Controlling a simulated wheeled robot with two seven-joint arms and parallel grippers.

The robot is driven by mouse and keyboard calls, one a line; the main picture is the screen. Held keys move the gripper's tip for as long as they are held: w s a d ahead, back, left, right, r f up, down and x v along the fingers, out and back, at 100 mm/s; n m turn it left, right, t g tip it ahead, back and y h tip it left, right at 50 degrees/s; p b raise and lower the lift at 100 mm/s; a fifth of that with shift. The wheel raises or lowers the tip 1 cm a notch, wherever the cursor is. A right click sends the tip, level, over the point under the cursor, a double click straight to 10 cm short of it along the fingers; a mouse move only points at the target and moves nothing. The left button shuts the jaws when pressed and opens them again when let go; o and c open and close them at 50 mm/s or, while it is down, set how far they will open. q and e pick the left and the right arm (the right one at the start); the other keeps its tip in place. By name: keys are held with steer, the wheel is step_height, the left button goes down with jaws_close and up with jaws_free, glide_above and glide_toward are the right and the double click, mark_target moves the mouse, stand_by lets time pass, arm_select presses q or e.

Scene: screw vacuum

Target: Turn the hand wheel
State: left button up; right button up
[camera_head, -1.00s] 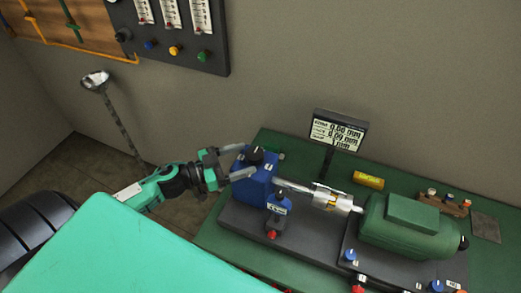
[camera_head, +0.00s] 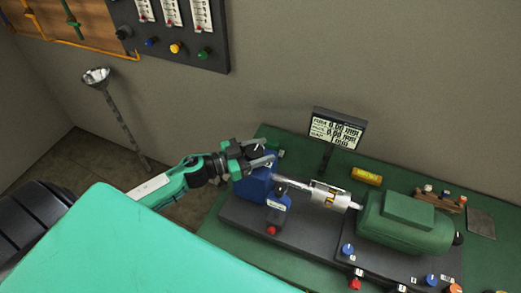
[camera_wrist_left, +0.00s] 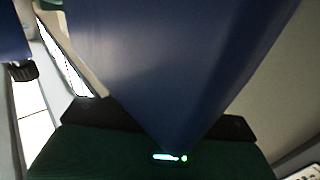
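The blue pump block (camera_head: 256,188) stands at the left end of the dark base on the green bench. A black knob sits on its top; it is now mostly hidden by my left gripper (camera_head: 268,150), and I cannot be sure it is the hand wheel. The gripper's two fingers are apart, at the top of the block on either side of the knob's place. Contact cannot be made out. In the left wrist view the blue block (camera_wrist_left: 180,60) fills the middle, close to the camera. My right gripper is not in view.
A silver coupling (camera_head: 329,196) joins the block's shaft to the green motor (camera_head: 398,226). A small display (camera_head: 337,130) stands behind. A yellow cylinder (camera_head: 366,176) lies on the bench (camera_head: 222,236). A wall panel with knobs (camera_head: 180,30) is above. A metal funnel stand (camera_head: 97,76) is at the left.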

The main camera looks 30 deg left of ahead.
arm_select(q)
steer(key=c, duration=0.5)
steer(key=shift+o, duration=0.2)
steer(key=shift+m+g+h, duration=0.4)
steer(key=shift+h, duration=0.1)
